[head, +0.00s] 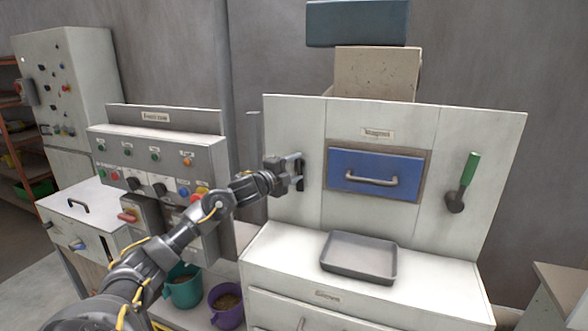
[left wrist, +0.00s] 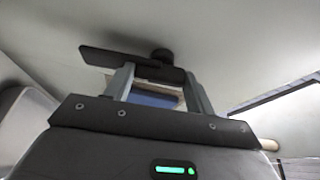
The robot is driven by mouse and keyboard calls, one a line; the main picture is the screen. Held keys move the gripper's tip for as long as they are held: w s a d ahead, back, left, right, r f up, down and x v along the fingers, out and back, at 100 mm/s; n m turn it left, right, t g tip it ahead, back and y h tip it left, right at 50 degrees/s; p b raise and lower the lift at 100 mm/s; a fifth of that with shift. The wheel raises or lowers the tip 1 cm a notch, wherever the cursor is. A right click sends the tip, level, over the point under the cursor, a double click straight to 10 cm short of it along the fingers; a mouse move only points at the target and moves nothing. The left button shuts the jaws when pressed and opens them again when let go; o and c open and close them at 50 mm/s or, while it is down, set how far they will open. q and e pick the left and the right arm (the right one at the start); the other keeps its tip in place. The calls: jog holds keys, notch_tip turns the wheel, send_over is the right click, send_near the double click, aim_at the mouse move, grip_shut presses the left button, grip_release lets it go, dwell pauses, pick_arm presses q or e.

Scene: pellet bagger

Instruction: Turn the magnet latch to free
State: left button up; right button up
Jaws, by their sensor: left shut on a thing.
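The magnet latch shows in the left wrist view as a dark flat bar (left wrist: 108,57) with a round dark hub on a pale panel. In the head view it is mostly hidden behind my left gripper (head: 297,171), at the panel left of the blue magnet drawer (head: 348,164). My left gripper is shut on the latch bar, its two grey fingers reaching it in the left wrist view. The blue drawer sits in its frame under a label that seems to read "Magnet". My right gripper is not in view.
A green-handled lever or tool (head: 468,170) is on the panel right of the drawer. A grey tray (head: 385,276) rests on the white counter below. A control panel (head: 160,143) with buttons stands left, above a teal bucket (head: 183,292) and a purple bucket (head: 229,318).

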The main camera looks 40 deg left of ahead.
pick_arm(q)
jog(key=shift+m, duration=0.5)
jog(key=o, duration=1)
jog(key=shift+s, duration=0.1)
jog(key=s+b, duration=0.3)
jog(key=s, duration=0.4)
jog(key=shift+s+a, duration=0.15)
jog(key=shift+a, duration=0.05)
